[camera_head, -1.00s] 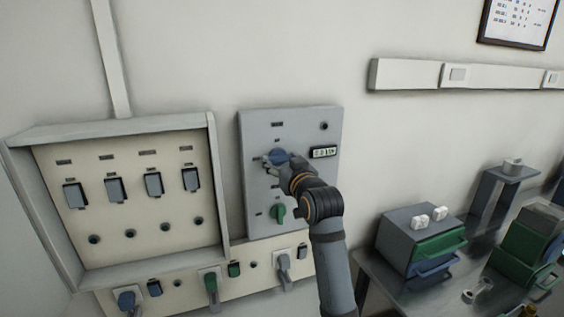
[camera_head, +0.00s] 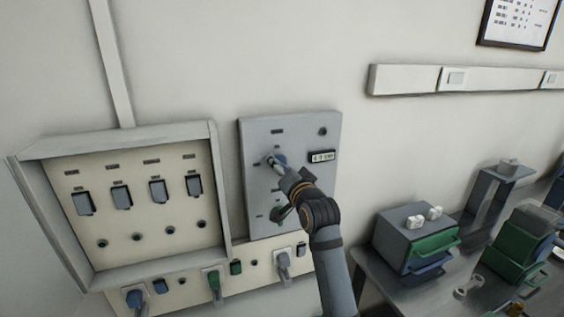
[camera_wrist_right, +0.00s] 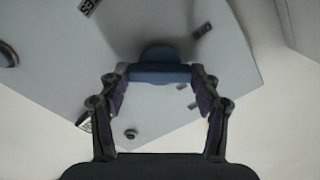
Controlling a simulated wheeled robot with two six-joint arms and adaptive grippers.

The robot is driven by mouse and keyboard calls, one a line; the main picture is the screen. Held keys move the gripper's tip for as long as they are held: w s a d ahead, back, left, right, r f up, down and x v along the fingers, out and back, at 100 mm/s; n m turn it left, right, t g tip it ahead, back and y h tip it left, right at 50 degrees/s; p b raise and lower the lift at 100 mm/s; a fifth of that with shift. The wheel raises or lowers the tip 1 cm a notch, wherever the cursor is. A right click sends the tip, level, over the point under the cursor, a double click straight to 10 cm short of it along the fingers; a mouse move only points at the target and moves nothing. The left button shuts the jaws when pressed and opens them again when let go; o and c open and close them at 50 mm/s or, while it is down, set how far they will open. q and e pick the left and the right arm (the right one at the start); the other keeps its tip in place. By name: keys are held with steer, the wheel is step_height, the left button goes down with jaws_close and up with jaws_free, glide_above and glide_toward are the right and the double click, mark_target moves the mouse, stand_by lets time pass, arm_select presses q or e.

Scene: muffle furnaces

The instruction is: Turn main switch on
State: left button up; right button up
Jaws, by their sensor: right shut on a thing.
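The grey switch panel (camera_head: 310,132) is mounted on the wall at the centre of the head view. A blue rotary switch (camera_head: 278,160) sits at its upper middle, partly hidden by my right gripper (camera_head: 275,164). In the right wrist view, the blue switch knob (camera_wrist_right: 158,72) is between the fingertips of the right gripper (camera_wrist_right: 160,76), which is shut on it. My left gripper is not in view.
A framed breaker box (camera_head: 222,190) is to the left, with a row of plugs and sockets (camera_head: 255,263) below. A small drawer unit (camera_head: 402,240) stands on the bench at right. A wall rail (camera_head: 410,80) runs above.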

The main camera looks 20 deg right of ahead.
steer(key=shift+m+p, duration=2.45)
steer(key=shift+m, duration=2.25)
steer(key=shift+f, duration=0.1)
steer(key=o, duration=1.2)
steer(key=shift+c, duration=0.2)
steer(key=s, duration=1.2)
steer(key=shift+d, duration=0.25)
